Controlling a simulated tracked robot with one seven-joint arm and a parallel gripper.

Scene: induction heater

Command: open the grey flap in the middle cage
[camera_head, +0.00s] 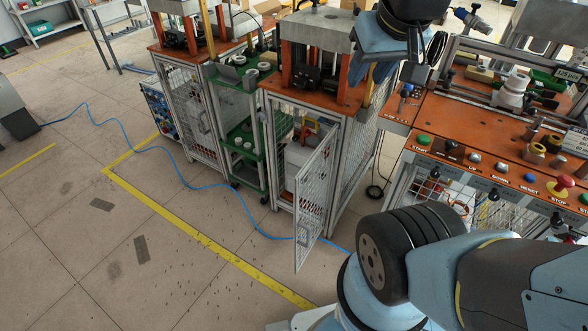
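The middle cage (341,165) stands under an orange worktop, with mesh sides and a pale metal frame. Its grey mesh door (314,190) stands swung outward, with a handle low near its free edge. Inside, a pale grey box (298,154) shows partly behind the door. I cannot make out a separate flap on it. My arm passes at the lower right, and its far part comes down at the top, right of the cage. What seems to be my gripper (411,76) is small and dark there, above and right of the cage. Its fingers are unclear.
A green shelf trolley (246,140) stands left of the cage, with another mesh cage (192,128) beyond it. A control bench (470,125) with buttons is at the right. A blue cable (222,188) lies along the floor. The floor left of the yellow line is largely clear.

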